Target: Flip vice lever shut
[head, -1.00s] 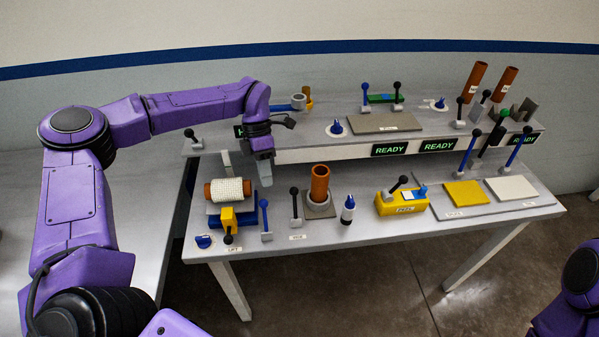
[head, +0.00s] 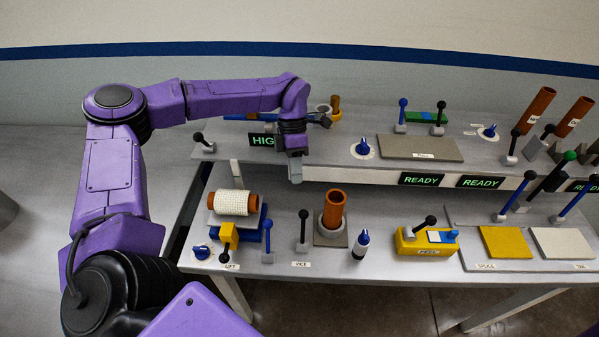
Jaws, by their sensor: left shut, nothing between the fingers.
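The vice lever (head: 303,228) is a dark lever with a black ball knob, standing about upright on a grey base above the VICE label (head: 301,264) at the bench's front. Right of it, an orange-brown tube (head: 334,206) stands upright in a grey ring holder (head: 329,238). My left gripper (head: 296,178) points down, its fingers shut and empty. In the picture it is just above the lever's knob, with a small gap between them. The depth between them is hard to judge. My right gripper is out of view.
Left of the lever stand a blue lever (head: 268,238) and a white-wrapped roll (head: 235,203) on a blue lift. A raised shelf (head: 350,172) with lit displays runs behind.

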